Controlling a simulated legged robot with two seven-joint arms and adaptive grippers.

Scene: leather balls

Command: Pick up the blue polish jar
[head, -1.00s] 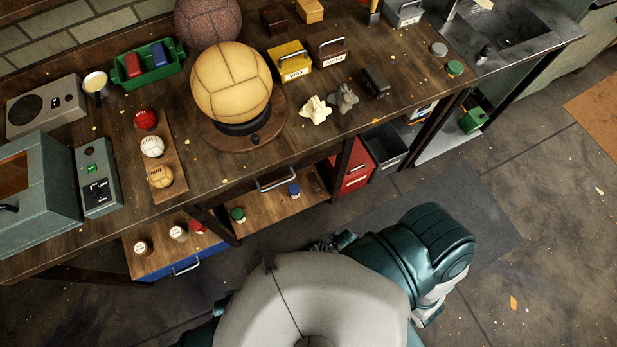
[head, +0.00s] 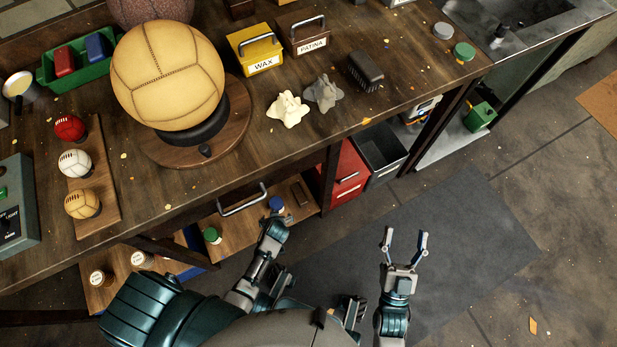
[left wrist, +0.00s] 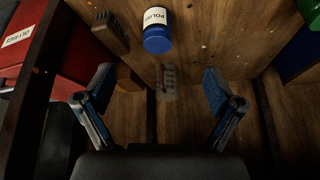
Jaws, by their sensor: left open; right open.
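The blue polish jar (left wrist: 157,40) has a white label reading POLISH and stands on the wooden lower shelf in the left wrist view. Its blue top also shows in the head view (head: 276,203), just beyond my left wrist. My left gripper (left wrist: 160,90) is open and empty, its two fingers spread below the jar in the picture. The jar is beyond the fingertips, not between them. In the head view the left gripper's fingers are hard to make out. My right gripper (head: 406,240) is open and empty over the dark floor mat.
A dark brush (left wrist: 112,32) lies left of the jar, a green jar (left wrist: 312,14) to the right. A red bin (left wrist: 30,38) stands beside the shelf. The workbench (head: 230,175) overhangs the shelf, with a metal handle (head: 243,200) at its front.

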